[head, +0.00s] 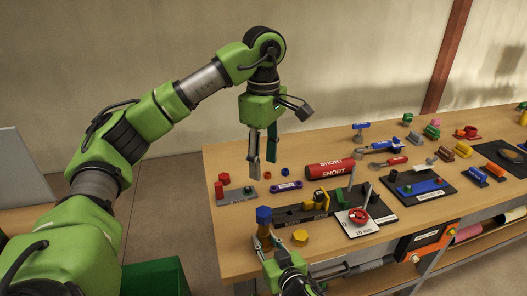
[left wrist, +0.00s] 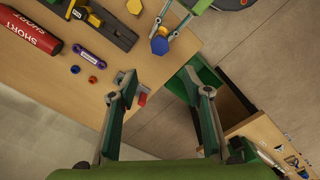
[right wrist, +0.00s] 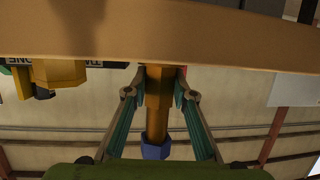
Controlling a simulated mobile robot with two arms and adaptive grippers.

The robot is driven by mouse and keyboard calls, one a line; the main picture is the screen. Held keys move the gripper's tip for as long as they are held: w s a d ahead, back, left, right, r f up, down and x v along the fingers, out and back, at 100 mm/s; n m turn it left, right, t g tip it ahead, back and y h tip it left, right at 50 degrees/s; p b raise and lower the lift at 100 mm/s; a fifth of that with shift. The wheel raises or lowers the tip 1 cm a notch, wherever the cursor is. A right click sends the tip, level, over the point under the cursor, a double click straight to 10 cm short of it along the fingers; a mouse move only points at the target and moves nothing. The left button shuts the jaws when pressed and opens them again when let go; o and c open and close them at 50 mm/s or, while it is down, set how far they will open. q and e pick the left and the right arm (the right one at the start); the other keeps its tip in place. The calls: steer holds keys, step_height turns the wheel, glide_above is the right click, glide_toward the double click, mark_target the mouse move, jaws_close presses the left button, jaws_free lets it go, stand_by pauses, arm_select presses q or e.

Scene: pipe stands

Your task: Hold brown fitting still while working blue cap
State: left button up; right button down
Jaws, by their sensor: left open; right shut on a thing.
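The brown fitting (head: 263,230) stands upright near the table's front left corner, with the blue hexagonal cap (head: 263,213) on its top end. In the right wrist view the brown fitting (right wrist: 157,100) is between the fingers of my right gripper (right wrist: 159,90), which is shut on it; the blue cap (right wrist: 154,150) is at its lower end in that picture. My left gripper (head: 262,166) is open and empty, pointing down above the table's left edge, apart from the cap. The left wrist view shows the cap (left wrist: 159,45) beyond the open fingers (left wrist: 162,86).
A yellow hexagonal piece (head: 300,237) stands just right of the fitting. A red SHORT cylinder (head: 330,169) and a white card with a red wheel (head: 357,216) are farther right.

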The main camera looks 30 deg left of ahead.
arm_select(q)
steer(key=shift+r, duration=1.3)
arm_select(e)
steer(key=shift+f, duration=0.15)
steer(key=c, duration=1.7)
jaws_free()
steer(key=shift+o, duration=0.4)
steer(key=v, duration=1.2)
